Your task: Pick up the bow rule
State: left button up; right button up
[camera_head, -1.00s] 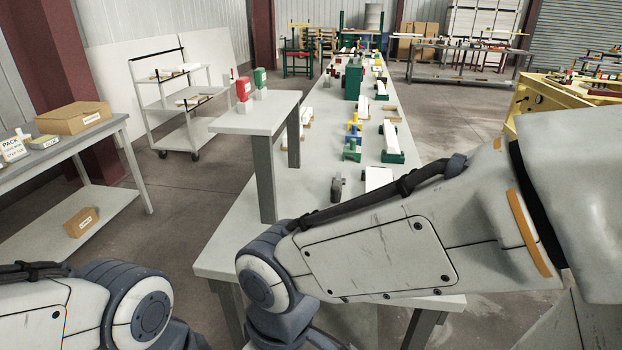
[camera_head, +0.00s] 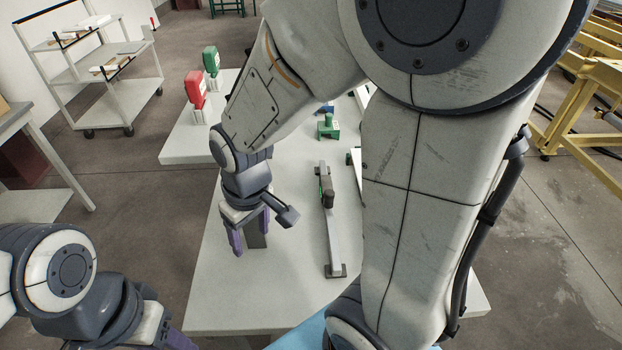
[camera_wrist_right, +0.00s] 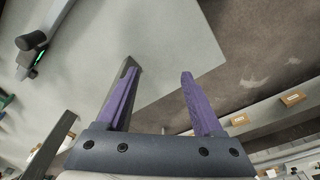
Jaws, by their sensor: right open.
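The bow rule appears to be the long slim grey bar (camera_head: 334,240) with a dark upright piece at its middle and a foot at its near end. It lies on the white table, right of my right gripper. My right gripper (camera_head: 248,238) points down over the table, its purple fingers apart and empty, clear of the bar. The wrist view shows the open fingers (camera_wrist_right: 158,75) and part of the bar (camera_wrist_right: 55,22) at upper left, outside them. My left gripper (camera_head: 172,340) barely shows at the bottom edge; its jaws are cut off.
A green block (camera_head: 328,127) stands beyond the bar. My right arm hides much of the table's right side.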

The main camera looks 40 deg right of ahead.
jog(key=w+d+r+m+p, duration=0.2)
jog(key=w+d+p, duration=0.15)
jog(key=d, duration=0.55)
jog(key=n+g, duration=0.2)
send_over(330, 192)
jog(key=shift+h, duration=0.3)
notch_tip(330, 192, down, 5)
jog(key=shift+s+a+r+b, duration=0.1)
jog(key=shift+b, duration=0.35)
notch_tip(330, 192, down, 4)
jog(key=shift+r+p, duration=0.2)
jog(key=shift+p, duration=0.2)
jog(key=shift+f, duration=0.3)
jog(key=shift+f+p, duration=0.5)
jog(key=shift+f, duration=0.05)
notch_tip(330, 192, down, 3)
jog(key=shift+f+p, duration=0.15)
jog(key=shift+p, duration=0.6)
jog(key=shift+f, duration=0.45)
pick_arm(q)
notch_tip(330, 192, up, 8)
